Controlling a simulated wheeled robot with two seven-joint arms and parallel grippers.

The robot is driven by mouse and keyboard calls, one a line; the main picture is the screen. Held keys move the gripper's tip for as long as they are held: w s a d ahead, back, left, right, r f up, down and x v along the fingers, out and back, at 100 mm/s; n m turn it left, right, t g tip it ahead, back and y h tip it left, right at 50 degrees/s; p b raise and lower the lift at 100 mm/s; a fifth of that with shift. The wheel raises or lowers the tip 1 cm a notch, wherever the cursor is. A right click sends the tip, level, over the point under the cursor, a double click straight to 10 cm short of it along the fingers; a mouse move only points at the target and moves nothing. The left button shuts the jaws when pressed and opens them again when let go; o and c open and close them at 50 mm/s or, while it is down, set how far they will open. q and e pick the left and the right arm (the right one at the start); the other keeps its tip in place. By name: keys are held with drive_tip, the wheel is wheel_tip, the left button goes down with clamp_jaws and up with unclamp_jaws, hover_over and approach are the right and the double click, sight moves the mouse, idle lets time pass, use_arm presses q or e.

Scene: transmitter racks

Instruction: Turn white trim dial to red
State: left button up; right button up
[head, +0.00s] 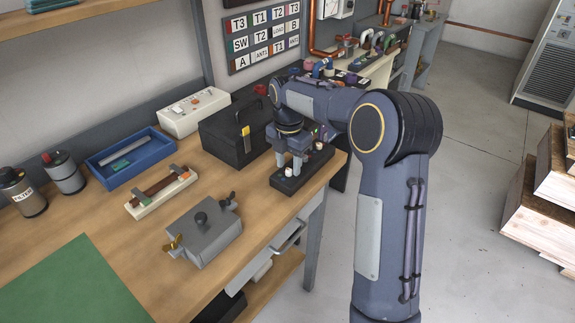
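A low black block (316,165) lies near the right end of the wooden workbench, with small dials on top. One white dial (291,169) shows at its near end, just by my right gripper's fingertips. Another pale dial (319,146) stands farther along the block. My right gripper (289,164) points down over the near end of the block, its two grey fingers apart by about a dial's width. I cannot tell whether they touch the white dial. The dial's colour marks are too small or hidden to read. My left gripper is out of view.
A black toolbox (224,141) stands close left of the gripper. The bench also holds a grey valve box (205,235), a wooden-handled fixture (161,192), a blue tray (117,174) and a white box (193,111). Wooden crates (533,225) stand on the floor at right.

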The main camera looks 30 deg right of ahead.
drive_tip(key=shift+f, duration=0.6)
drive_tip(key=shift+c, duration=0.2)
clamp_jaws()
